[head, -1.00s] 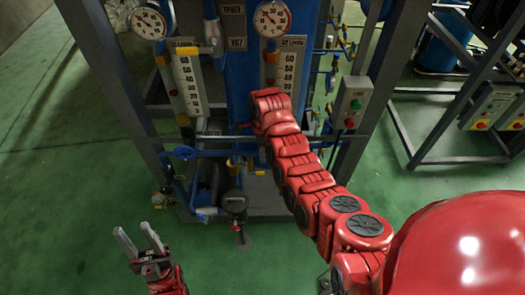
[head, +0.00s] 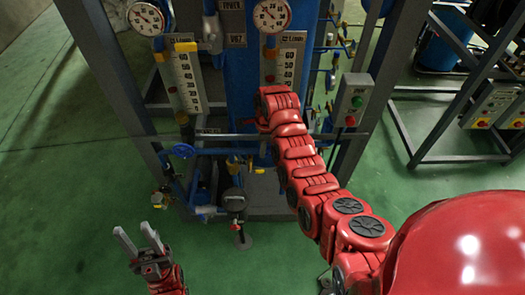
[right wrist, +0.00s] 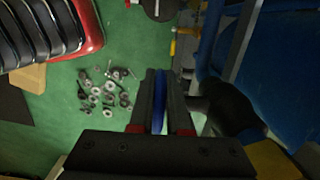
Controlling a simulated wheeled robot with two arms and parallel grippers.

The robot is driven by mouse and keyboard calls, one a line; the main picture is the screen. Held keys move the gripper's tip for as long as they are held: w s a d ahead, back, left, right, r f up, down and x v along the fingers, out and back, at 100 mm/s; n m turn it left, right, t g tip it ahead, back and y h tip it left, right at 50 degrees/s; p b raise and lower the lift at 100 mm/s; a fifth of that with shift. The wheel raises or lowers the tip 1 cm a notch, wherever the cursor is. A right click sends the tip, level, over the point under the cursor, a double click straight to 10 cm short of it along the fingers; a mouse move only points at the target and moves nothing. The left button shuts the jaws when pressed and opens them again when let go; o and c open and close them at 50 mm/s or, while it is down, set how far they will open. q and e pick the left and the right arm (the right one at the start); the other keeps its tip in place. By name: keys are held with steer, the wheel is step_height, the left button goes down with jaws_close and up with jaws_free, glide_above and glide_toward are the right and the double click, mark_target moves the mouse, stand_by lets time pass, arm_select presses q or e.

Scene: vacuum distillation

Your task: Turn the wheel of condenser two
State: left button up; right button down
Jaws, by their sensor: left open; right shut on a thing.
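In the right wrist view a blue wheel (right wrist: 159,105) shows edge-on, as a thin band between the two dark fingers of my right gripper (right wrist: 161,80), which is shut on it. In the head view my right arm covers that wheel and the fingertips, in front of the blue rig. I cannot read which condenser it belongs to. My left gripper (head: 138,241) is open and empty over the green floor, at lower left.
Dials (head: 271,16) and scale plates (head: 187,82) sit on the rig's front. A grey frame post (head: 108,80) stands left, and a switch box (head: 352,100) is on the right post. Several loose metal parts (right wrist: 105,92) lie on the floor. Open floor lies left.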

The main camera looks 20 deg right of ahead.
steer(key=shift+d+f+y+b, duration=0.1)
steer(key=shift+d+y+b, duration=0.05)
steer(key=shift+y+b, duration=0.55)
steer(key=shift+t+y, duration=0.4)
steer(key=shift+d+r+y+b, duration=0.1)
steer(key=shift+r+y+b, duration=0.2)
steer(key=shift+r+y, duration=0.35)
steer(key=shift+s+d+t+y, duration=0.1)
steer(key=shift+t+y, duration=0.3)
steer(key=shift+y, duration=0.75)
steer(key=shift+d+r+t+y, duration=0.15)
steer(key=shift+t+y, duration=0.15)
steer(key=shift+y, duration=1.4)
steer(key=shift+d+r+t+y+b, duration=0.15)
steer(key=shift+r+t+y+b, duration=0.2)
steer(key=shift+y+b, duration=0.35)
steer(key=shift+f, duration=0.1)
